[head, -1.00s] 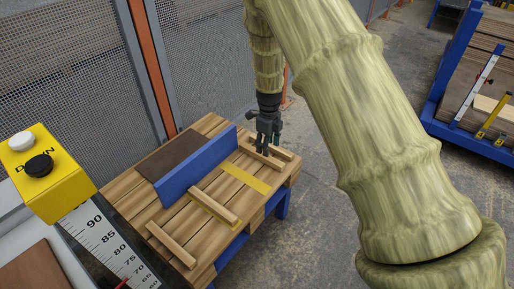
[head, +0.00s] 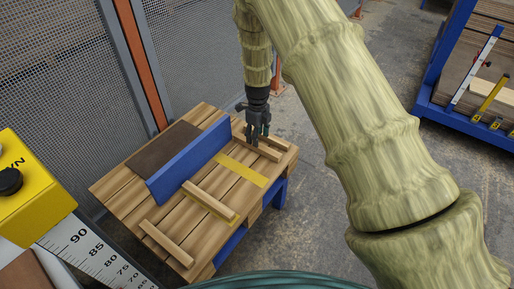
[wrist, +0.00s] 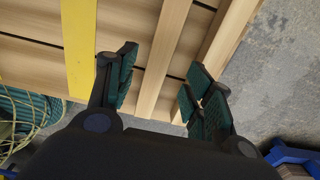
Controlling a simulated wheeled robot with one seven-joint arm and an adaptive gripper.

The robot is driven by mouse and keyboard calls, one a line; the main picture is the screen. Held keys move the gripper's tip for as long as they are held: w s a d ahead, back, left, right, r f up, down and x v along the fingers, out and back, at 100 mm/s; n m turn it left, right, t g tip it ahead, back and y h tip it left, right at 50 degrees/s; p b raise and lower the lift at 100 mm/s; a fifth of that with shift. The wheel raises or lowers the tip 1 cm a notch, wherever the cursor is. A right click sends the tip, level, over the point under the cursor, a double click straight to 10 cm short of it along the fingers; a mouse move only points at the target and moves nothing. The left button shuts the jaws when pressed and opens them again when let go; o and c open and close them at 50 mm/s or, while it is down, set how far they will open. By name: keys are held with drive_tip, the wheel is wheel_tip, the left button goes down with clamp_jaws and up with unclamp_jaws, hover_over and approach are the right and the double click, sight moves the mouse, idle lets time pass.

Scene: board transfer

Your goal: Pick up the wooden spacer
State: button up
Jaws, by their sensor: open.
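Several wooden spacers lie on the slatted wooden table. One spacer (head: 264,151) lies at its right end below my gripper (head: 257,136), with another (head: 279,142) beside it. In the wrist view, a spacer (wrist: 163,60) runs between the open fingers of my gripper (wrist: 160,80), and a second strip (wrist: 229,40) passes by the right finger. The fingers look apart from the middle spacer; their exact height over it is hard to tell. Two more spacers, a middle one (head: 210,200) and a front one (head: 166,244), lie toward the front left.
A blue upright board (head: 188,160) stands along the table, with a dark brown panel (head: 163,149) behind it. A yellow strip (head: 242,171) crosses the slats. Mesh fencing (head: 190,50) closes off the back. A blue rack (head: 480,119) stands at right beyond open floor.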

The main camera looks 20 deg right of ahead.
wheel_tip(320, 180, down, 4)
drive_tip(key=shift+a+f+b, duration=0.15)
drive_tip(key=shift+f+b, duration=0.05)
drive_tip(key=shift+b, duration=0.2)
drive_tip(key=shift+c, duration=0.2)
drive_tip(key=c, duration=1.1)
drive_tip(key=shift+r, duration=0.1)
